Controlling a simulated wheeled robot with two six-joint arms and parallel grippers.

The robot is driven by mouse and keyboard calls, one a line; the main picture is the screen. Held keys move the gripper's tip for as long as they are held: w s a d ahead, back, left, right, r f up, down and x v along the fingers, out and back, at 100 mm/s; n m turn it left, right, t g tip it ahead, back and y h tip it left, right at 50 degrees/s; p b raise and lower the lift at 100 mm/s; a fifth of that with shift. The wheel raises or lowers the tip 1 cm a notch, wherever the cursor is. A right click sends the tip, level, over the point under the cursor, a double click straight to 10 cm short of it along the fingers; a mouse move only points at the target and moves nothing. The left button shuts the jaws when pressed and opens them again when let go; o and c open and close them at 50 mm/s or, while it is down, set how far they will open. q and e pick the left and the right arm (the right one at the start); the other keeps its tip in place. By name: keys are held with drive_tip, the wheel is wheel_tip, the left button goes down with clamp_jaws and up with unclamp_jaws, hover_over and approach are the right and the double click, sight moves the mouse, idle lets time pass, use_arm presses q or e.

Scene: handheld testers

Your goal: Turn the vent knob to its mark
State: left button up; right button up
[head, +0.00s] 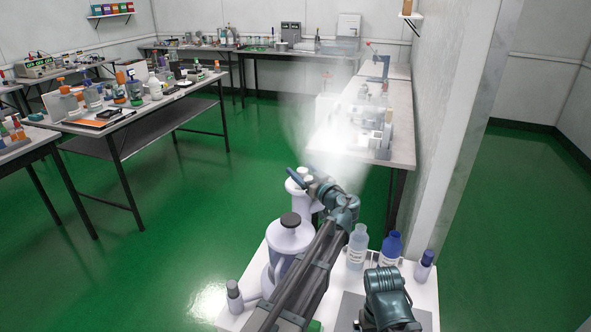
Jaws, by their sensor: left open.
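My left gripper (302,173) is open above a pale vessel (299,191) at the far left corner of the white table. Its fingers point up and left. A white vapour plume rises behind and right of the gripper. I cannot tell which part is the vent knob, and no mark is readable. The gripper and arm hide part of the far vessel. A link of my right arm shows at the lower right, but its gripper is out of view.
On the white table (250,285), a clear bottle (357,247), a blue bottle (391,249) and a small blue-capped bottle (424,267) stand right of my left arm. A small grey-capped bottle (235,297) stands front left. A wall edge (455,150) rises on the right.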

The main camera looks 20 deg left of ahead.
use_arm(q)
clamp_jaws()
idle(0.3)
drive_tip(key=shift+w+d+n+g+y, duration=0.1)
drive_tip(key=shift+w+n+g+y, duration=0.1)
drive_tip(key=shift+n+g+y, duration=0.9)
drive_tip(key=n+g+y, duration=0.1)
drive_tip(key=g, duration=0.1)
drive_tip(key=n+g, duration=0.2)
drive_tip(key=g, duration=0.1)
drive_tip(key=shift+w+y, duration=0.1)
drive_tip(key=shift+y, duration=0.3)
drive_tip(key=n+g, duration=0.2)
drive_tip(key=g, duration=0.1)
drive_tip(key=n+g, duration=0.2)
drive_tip(key=g, duration=0.1)
drive_tip(key=shift+y, duration=0.3)
drive_tip(key=shift+s+n+g, duration=0.25)
drive_tip(key=shift+n+g, duration=0.35)
drive_tip(key=shift+g, duration=0.4)
drive_tip(key=shift+s+n+g, duration=0.1)
drive_tip(key=shift+n+g, duration=0.2)
drive_tip(key=shift+g, duration=0.1)
